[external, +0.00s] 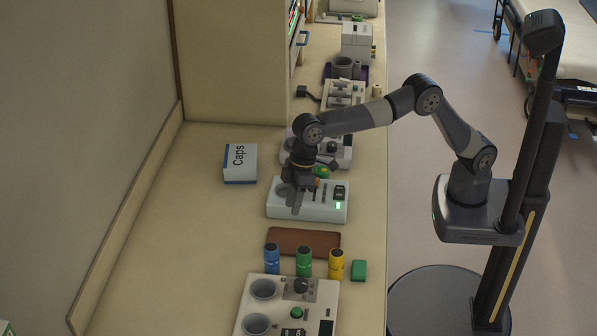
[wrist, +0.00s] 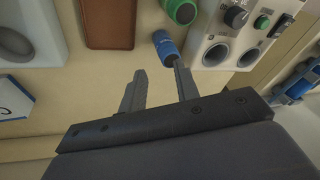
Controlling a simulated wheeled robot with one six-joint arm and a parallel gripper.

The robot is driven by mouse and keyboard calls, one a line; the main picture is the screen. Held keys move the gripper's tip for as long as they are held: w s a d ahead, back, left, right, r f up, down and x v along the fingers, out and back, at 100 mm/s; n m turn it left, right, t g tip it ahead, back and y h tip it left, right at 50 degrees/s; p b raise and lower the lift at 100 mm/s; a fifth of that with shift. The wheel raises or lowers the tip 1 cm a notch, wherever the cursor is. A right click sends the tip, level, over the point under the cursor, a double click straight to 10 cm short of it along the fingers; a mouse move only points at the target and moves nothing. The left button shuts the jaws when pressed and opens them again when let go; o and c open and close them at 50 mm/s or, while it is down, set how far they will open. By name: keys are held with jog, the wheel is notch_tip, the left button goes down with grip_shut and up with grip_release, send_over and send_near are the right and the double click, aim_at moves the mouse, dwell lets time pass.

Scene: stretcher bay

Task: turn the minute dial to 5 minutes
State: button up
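A black round dial (external: 301,286) sits on a grey plate on the white two-cup device (external: 262,318) at the front of the bench. It also shows at the upper right of the wrist view (wrist: 236,18), with small marks around it that are too small to read. A green button (wrist: 262,22) is beside it. My gripper (external: 296,208) points down over the white device with a green display. In the wrist view my gripper (wrist: 158,85) has its two fingers apart with nothing held between them, and it is well away from the dial.
Blue (external: 272,258), green (external: 304,262) and yellow (external: 336,264) vials stand between the brown pad (external: 290,241) and the two-cup device. A green block (external: 359,270) is at their right. A Caps box (external: 240,163) lies behind left. The bench's left side is clear.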

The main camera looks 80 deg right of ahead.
jog(key=o, duration=0.3)
jog(key=w+d+m+h, duration=0.1)
jog(key=d+m, duration=0.5)
jog(key=d, duration=0.8)
jog(key=shift+w+f+m, duration=0.3)
jog(key=shift+w+f, duration=0.1)
jog(key=shift+w, duration=0.5)
jog(key=shift+o, duration=1)
jog(key=d+m+h, duration=0.1)
jog(key=d+m, duration=0.5)
jog(key=d, duration=0.6)
jog(key=shift+s+d+f+g+b, duration=0.15)
jog(key=shift+s+f+g+b, duration=0.15)
jog(key=shift+g, duration=0.1)
jog(key=m+g, duration=0.2)
jog(key=m, duration=1.1)
send_over(333, 142)
notch_tip(333, 142, down, 2)
jog(key=shift+h, duration=0.4)
notch_tip(333, 142, down, 10)
jog(key=shift+f+p, duration=0.1)
jog(key=shift+p, duration=0.4)
jog(key=shift+c, duration=0.3)
jog(key=c, duration=0.9)
